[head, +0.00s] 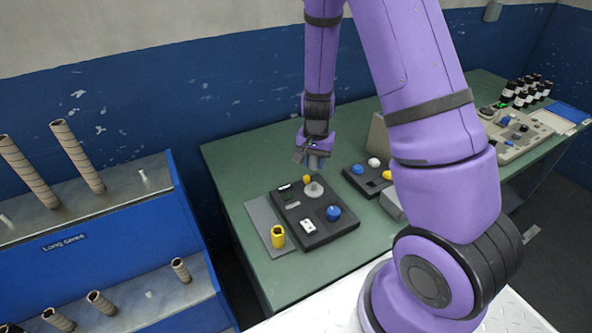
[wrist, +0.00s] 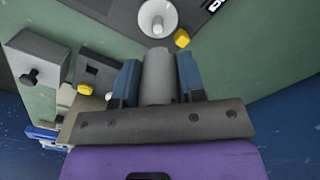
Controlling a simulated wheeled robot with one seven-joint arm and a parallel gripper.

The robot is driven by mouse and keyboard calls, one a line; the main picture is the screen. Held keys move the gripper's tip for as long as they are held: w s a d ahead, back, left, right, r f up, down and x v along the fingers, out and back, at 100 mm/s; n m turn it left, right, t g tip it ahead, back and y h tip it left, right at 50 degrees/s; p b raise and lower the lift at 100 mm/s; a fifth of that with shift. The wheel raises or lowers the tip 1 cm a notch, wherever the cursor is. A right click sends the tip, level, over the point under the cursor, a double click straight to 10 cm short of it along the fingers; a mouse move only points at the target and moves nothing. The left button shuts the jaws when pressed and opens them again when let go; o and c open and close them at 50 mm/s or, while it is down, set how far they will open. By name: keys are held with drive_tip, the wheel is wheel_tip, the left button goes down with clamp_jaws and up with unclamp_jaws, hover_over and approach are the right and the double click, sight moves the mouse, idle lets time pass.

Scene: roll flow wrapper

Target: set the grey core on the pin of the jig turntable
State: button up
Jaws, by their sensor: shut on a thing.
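My gripper (head: 315,155) is above the back part of the black jig board in the head view. In the wrist view its two blue fingers (wrist: 157,66) are shut on the sides of the grey core (wrist: 158,82). The core's free end points toward the jig turntable (head: 314,190), a pale grey disc on the board. The turntable (wrist: 150,28) also shows just past the core in the wrist view, with its small pin at its middle. The core looks apart from the disc; the exact gap is hard to tell.
A yellow knob (wrist: 181,38) stands close beside the turntable. The black board (head: 320,233) also carries a blue knob (head: 333,213). A yellow core (head: 278,236) stands on a grey plate to its left. A second control box (head: 368,186) is to the right.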

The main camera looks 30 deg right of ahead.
sight(314, 183)
drive_tip(key=shift+d+f, duration=0.25)
drive_tip(key=shift+f, duration=2.25)
drive_tip(key=shift+f, duration=2.15)
idle(0.3)
drive_tip(key=o, duration=1.5)
drive_tip(key=shift+c, duration=0.2)
drive_tip(key=shift+r, duration=0.1)
drive_tip(key=shift+r, duration=3.9)
